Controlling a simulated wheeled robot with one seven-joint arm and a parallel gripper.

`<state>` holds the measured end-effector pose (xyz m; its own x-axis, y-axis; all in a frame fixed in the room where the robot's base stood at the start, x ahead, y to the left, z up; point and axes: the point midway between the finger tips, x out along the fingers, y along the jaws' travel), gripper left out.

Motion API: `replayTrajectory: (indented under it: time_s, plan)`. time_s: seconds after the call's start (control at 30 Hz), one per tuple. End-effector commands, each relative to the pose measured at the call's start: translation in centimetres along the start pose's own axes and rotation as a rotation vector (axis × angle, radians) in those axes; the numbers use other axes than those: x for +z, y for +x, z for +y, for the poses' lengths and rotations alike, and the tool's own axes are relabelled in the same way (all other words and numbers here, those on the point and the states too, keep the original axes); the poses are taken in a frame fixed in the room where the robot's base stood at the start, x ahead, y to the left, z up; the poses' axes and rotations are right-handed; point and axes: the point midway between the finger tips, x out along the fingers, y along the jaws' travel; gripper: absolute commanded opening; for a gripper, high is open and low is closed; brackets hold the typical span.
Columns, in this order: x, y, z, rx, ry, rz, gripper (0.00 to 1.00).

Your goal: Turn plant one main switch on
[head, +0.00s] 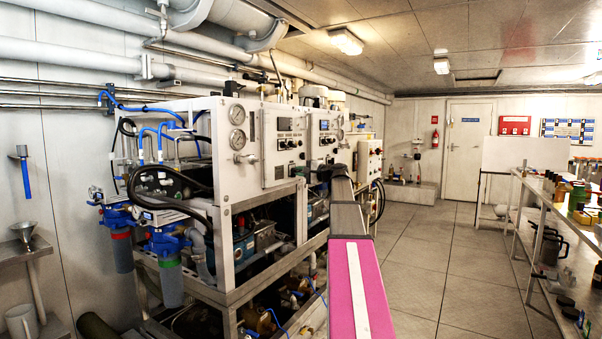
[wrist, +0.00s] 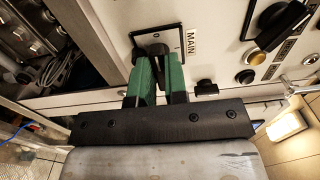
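In the wrist view the main switch (wrist: 157,48) is a dark knob on a light square plate with a black border, beside a label reading MAIN. My gripper (wrist: 159,62) has green fingers with dark tips, right at the knob. The fingers are a little apart, with the knob's end showing between and beyond them. Whether they press on it is hidden, and so is the way the knob points. In the head view my arm reaches towards the watermaker cabinets (head: 234,172), and the switch and fingertips cannot be made out.
In the wrist view a large black selector handle (wrist: 281,24), round buttons (wrist: 245,77) and a small black knob (wrist: 206,87) sit on the panel to the right. In the head view a shelf bench (head: 545,190) stands right, with clear floor (head: 430,270) between.

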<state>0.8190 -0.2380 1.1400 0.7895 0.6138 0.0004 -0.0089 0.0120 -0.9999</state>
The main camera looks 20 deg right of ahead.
Motion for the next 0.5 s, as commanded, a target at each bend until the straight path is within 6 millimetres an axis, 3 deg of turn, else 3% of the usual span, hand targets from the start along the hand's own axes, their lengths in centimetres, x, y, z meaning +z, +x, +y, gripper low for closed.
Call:
replayTrajectory:
  time_s: [0.5]
  plan:
    - [0.00, -0.03, 0.03, 0.001, 0.067, 0.000, 0.00]
